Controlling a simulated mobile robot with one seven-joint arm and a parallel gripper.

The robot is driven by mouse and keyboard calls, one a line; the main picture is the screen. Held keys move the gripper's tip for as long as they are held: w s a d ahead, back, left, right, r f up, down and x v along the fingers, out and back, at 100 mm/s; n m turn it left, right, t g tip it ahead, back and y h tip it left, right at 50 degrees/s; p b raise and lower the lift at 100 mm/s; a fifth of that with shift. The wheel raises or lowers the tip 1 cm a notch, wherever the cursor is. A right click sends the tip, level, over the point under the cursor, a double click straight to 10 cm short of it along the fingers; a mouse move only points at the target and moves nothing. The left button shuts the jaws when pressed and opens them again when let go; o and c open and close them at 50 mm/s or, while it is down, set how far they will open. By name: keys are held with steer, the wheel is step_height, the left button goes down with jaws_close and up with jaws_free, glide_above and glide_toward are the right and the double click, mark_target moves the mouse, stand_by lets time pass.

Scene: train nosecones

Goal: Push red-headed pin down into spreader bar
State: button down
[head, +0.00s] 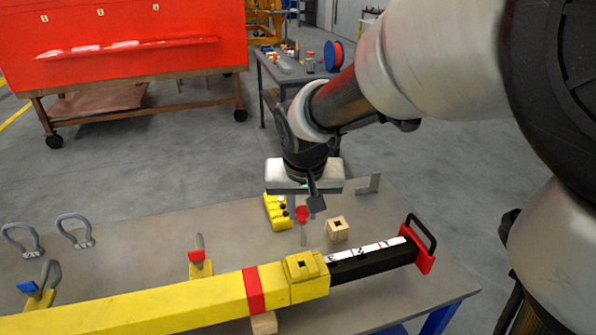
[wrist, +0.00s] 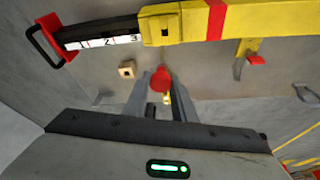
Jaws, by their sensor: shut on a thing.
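My gripper (head: 305,203) is shut on the red-headed pin (head: 302,214), holding it above the table behind the spreader bar. In the wrist view the pin's red head (wrist: 159,79) shows between the two fingers. The yellow spreader bar (head: 190,302) lies along the front of the table. Its end collar (head: 307,268) has a dark square hole in the top; the collar also shows in the wrist view (wrist: 165,30). The pin is apart from the collar. A black inner bar with a numbered white scale (head: 365,251) extends from the collar.
A wooden block with a hole (head: 337,229) stands beside the pin. A yellow box (head: 278,212) is behind it. A red-topped yellow holder (head: 199,264), a blue-topped one (head: 32,293) and grey shackles (head: 75,230) are at left. A metal bracket (head: 369,184) stands at the back.

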steer(key=shift+s, duration=0.25)
stand_by(0.3)
steer(key=shift+f+b, duration=2.6)
steer(key=shift+f, duration=0.2)
steer(key=shift+f+b, duration=3.1)
steer(key=shift+f, duration=0.5)
steer(key=c, duration=1.4)
jaws_free()
steer(key=p, duration=0.3)
glide_toward(302, 225)
steer(key=f, duration=0.1)
steer(key=s+f, duration=0.1)
steer(key=shift+s+d+f, duration=0.15)
steer(key=shift+s+f, duration=0.2)
steer(key=shift+f, duration=0.05)
